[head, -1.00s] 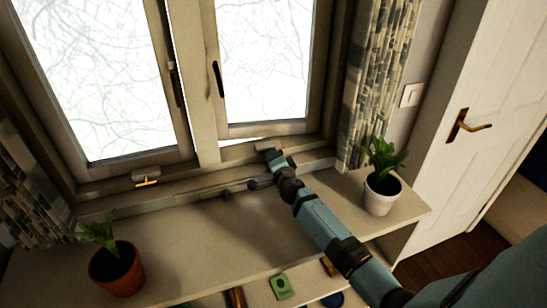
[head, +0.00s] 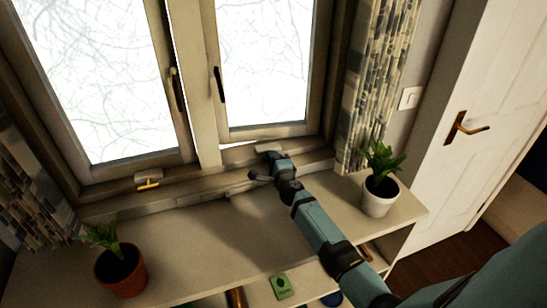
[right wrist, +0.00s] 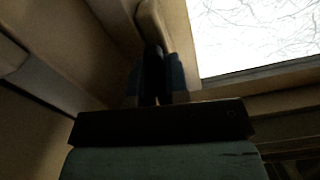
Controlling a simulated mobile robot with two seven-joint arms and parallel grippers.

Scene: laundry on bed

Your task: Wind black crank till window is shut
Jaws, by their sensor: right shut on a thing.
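The right-hand window sash (head: 265,131) stands slightly open, with a thin bright gap along its lower left edge. A pale crank housing (head: 268,149) sits on the frame below it and also shows in the right wrist view (right wrist: 150,22). My right gripper (head: 272,160) is at this housing, shut on the black crank. In the right wrist view, the dark crank (right wrist: 153,62) shows between the two fingers, mostly hidden by them. In the head view my gripper covers the crank. My left gripper is not in view.
A yellow crank (head: 149,185) sits below the left window. A plant in a terracotta pot (head: 121,272) stands left on the shelf (head: 195,250), and one in a white pot (head: 378,200) stands right of my arm. Curtains (head: 372,75) hang at both sides.

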